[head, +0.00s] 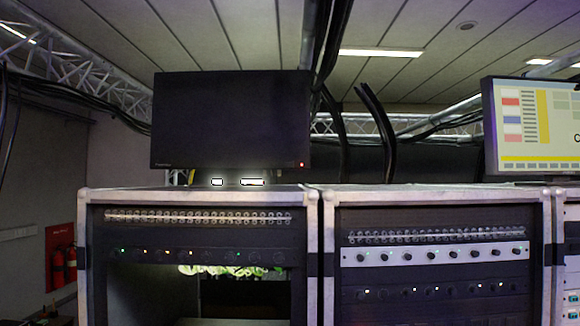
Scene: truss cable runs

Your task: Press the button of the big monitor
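The big monitor (230,120) stands on top of the left rack case, with a dark, blank screen. A small red light (300,164) shows at the lower right corner of its frame; I cannot tell at this size whether a button sits there. A second monitor (535,124), lit with a coloured display, stands at the right edge and is partly cut off. Neither of my grippers is in the head view.
The left rack case (200,196) and the right rack case (440,193) stand side by side, with rows of knobs and lights. Black cables (385,130) hang behind them. Metal truss (75,65) runs overhead.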

